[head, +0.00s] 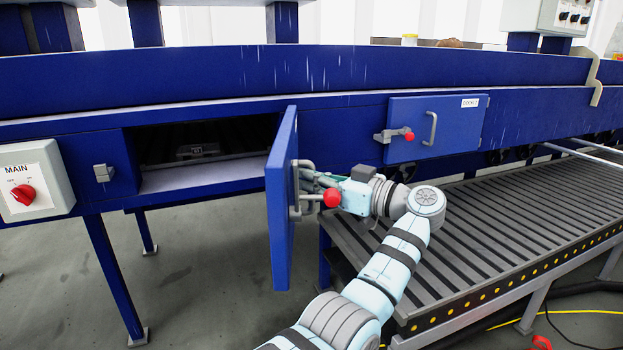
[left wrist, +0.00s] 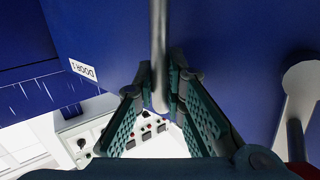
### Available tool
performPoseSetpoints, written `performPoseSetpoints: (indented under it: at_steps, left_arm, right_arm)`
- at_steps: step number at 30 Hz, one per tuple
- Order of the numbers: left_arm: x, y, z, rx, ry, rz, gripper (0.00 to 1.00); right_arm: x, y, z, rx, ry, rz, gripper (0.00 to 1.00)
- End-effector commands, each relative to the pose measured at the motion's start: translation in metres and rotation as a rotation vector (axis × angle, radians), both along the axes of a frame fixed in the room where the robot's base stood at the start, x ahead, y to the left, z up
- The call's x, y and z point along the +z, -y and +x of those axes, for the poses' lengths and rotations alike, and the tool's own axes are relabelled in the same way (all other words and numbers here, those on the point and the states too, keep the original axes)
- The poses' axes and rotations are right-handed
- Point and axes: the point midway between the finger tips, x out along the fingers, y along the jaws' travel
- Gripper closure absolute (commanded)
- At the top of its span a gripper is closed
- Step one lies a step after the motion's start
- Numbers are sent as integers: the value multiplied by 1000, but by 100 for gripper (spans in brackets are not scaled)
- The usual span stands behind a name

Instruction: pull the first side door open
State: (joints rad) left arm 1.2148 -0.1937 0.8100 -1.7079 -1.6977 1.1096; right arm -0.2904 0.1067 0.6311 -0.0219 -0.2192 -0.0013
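The first side door (head: 280,205) is blue and stands swung outward, seen nearly edge-on at the right of its opening (head: 210,145). In the left wrist view its blue outer face (left wrist: 100,30) carries a label reading DOOR 1. My left gripper (head: 310,180) is at the door's outer side, its fingers closed around the grey bar handle (left wrist: 159,50), one on each side of it. A latch with a red knob (head: 332,197) sticks out from the door in front of the gripper and partly hides it. My right gripper is in neither view.
A second blue door (head: 455,118) with a handle and red-knobbed latch is shut at right. A roller conveyor (head: 480,235) runs below it, close to my arm. A grey MAIN switch box (head: 38,160) is at left. Floor (head: 190,290) is clear left of the door.

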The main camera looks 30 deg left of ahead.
Motion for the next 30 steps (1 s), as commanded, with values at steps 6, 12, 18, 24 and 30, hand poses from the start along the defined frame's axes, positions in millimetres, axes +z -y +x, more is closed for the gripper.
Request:
performPoseSetpoints:
  at_steps: [6, 12, 18, 24, 30]
  left_arm:
    - [0, 0, 0, -1, 1, 1, 69]
    - [0, 2, 1, -2, 0, 0, 69]
    - [1, 34, 2, -7, -3, 0, 69]
    - [0, 69, 2, -3, -2, 1, 69]
    - [0, 75, 1, 0, 0, 1, 69]
  right_arm:
    - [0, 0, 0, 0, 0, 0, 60]
    - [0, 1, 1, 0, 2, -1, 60]
    - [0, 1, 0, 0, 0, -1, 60]
    - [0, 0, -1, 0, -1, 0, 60]
    - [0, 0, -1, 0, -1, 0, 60]
